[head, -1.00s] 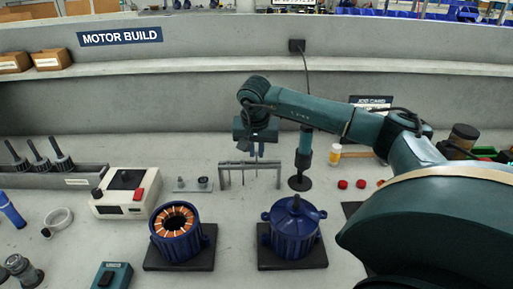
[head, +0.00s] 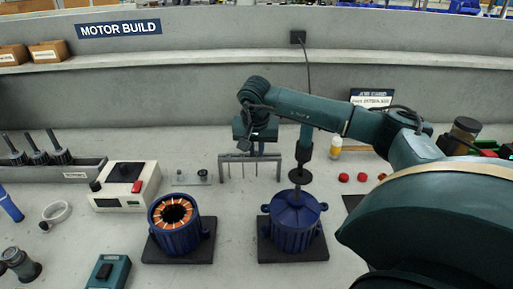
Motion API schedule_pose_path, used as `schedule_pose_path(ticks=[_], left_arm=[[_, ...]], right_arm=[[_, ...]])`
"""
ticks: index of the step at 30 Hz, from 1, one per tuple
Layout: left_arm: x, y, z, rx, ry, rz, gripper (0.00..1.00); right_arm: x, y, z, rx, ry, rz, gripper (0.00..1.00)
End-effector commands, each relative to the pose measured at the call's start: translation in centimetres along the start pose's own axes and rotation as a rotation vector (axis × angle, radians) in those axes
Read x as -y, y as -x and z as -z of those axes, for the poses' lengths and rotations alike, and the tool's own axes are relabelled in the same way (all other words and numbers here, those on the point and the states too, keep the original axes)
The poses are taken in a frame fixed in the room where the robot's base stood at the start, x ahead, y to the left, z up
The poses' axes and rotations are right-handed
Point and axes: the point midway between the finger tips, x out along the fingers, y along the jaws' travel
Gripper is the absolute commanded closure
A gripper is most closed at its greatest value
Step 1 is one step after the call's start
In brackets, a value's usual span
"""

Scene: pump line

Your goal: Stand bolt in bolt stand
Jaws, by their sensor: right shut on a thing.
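The grey bolt stand (head: 236,158) stands mid-bench near the back wall, a low bar with thin upright rods. My right gripper (head: 257,149) points down just over or behind its right half. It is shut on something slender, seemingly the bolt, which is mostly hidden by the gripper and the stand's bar. I cannot tell the bolt from the stand's own rods, or whether it touches the stand. My left gripper is not in view.
A teal driver with a black disc (head: 300,176) stands right of the bolt stand. In front are a blue motor housing (head: 294,230) and an open housing with copper windings (head: 175,235). A small grey plate (head: 190,180) lies left. My right arm covers the right side.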

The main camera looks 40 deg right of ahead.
Motion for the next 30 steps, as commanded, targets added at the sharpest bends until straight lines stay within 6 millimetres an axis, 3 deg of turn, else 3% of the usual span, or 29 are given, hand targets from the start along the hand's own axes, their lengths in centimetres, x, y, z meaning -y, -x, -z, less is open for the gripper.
schedule_pose_path(ticks=[1, 10, 11, 19, 24, 28, 30], left_arm=[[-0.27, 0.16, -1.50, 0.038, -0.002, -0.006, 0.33], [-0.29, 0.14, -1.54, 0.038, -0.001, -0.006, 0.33], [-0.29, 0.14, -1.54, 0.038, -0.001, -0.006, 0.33], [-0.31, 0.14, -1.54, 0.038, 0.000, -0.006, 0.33], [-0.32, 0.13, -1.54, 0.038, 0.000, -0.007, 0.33], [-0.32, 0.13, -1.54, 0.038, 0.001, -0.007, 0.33], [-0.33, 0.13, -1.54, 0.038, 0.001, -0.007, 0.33]], right_arm=[[0.00, -0.05, -0.03, 0.000, 0.000, 0.000, 1.00], [0.00, -0.17, -0.07, 0.001, 0.000, 0.000, 1.00], [0.00, -0.17, -0.07, 0.001, 0.001, 0.000, 0.86], [-0.10, -0.23, -0.08, 0.002, 0.000, -0.004, 0.64], [-0.16, -0.27, -0.07, 0.002, 0.000, -0.006, 0.65], [-0.19, -0.28, -0.07, 0.002, -0.001, -0.007, 0.55], [-0.21, -0.29, -0.07, 0.002, -0.001, -0.007, 0.55]])
